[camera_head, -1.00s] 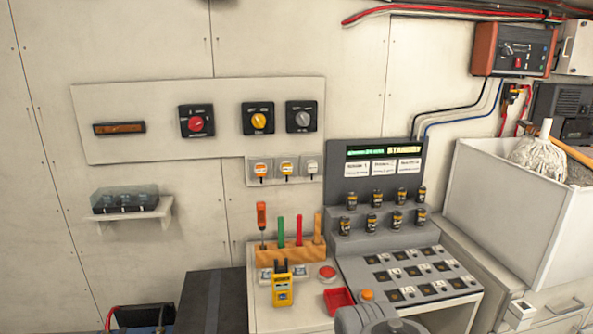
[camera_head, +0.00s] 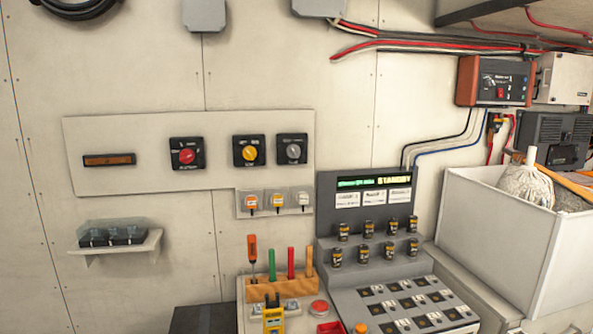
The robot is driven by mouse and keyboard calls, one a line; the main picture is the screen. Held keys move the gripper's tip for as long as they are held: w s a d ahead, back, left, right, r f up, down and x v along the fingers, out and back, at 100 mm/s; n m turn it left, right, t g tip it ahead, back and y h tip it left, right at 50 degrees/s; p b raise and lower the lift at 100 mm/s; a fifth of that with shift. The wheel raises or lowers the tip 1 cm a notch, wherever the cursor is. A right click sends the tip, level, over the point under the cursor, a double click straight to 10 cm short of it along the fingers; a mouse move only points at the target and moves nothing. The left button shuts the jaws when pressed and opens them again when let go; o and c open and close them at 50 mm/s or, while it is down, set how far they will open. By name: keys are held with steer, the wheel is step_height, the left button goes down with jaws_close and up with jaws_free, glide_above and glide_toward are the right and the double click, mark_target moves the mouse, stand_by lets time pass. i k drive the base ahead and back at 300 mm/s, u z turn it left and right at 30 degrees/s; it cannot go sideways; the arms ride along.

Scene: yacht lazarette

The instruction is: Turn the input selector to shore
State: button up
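Three rotary switches sit on a pale wall panel (camera_head: 85,140): one with a red knob (camera_head: 187,154), one with a yellow knob (camera_head: 249,151) and one with a grey knob (camera_head: 292,150). Each has a black square plate with print too small to read, so I cannot tell which is the input selector or where shore is marked. An orange-sided unit (camera_head: 494,82) on the wall at upper right also carries small controls. My gripper is not in view.
Below the panel, a grey console (camera_head: 335,215) shows "STANDBY" on its display. A wooden rack (camera_head: 268,290) of tools and a yellow meter (camera_head: 273,318) stand left of it. A small shelf (camera_head: 112,246) is at left.

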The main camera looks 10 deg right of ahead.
mark_target(293, 151)
steer(key=z, duration=0.3)
steer(key=i, duration=1.15)
steer(key=u, duration=0.3)
